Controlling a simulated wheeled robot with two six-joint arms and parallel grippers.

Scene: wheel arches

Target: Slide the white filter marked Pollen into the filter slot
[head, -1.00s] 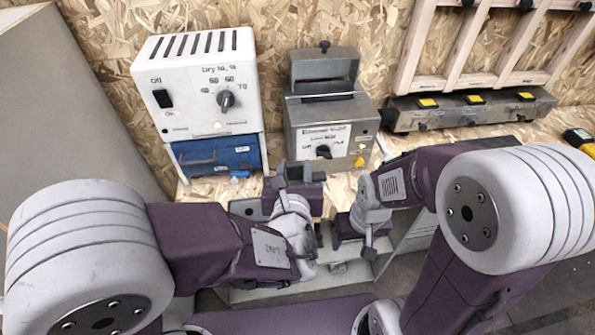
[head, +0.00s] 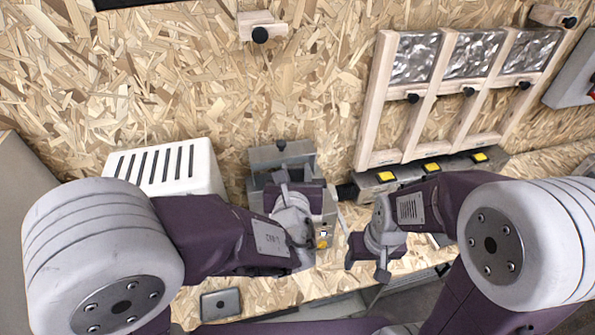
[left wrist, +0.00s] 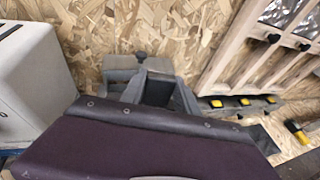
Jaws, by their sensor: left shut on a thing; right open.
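A grey metal box (head: 325,207) with its lid (head: 283,154) raised stands against the back wall. Its dark upper opening (left wrist: 160,92) shows in the left wrist view; I cannot tell for sure whether this is the filter slot. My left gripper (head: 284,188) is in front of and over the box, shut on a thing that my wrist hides. I cannot make out a white filter or the word Pollen in any view. My right gripper (head: 367,262) is open and empty, to the right of the box, above the bench front.
A white slotted unit (head: 165,167) stands left of the box. A wooden rack (head: 418,110) with silvery panels leans at the right, above a grey rail (head: 405,177) with yellow-topped parts.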

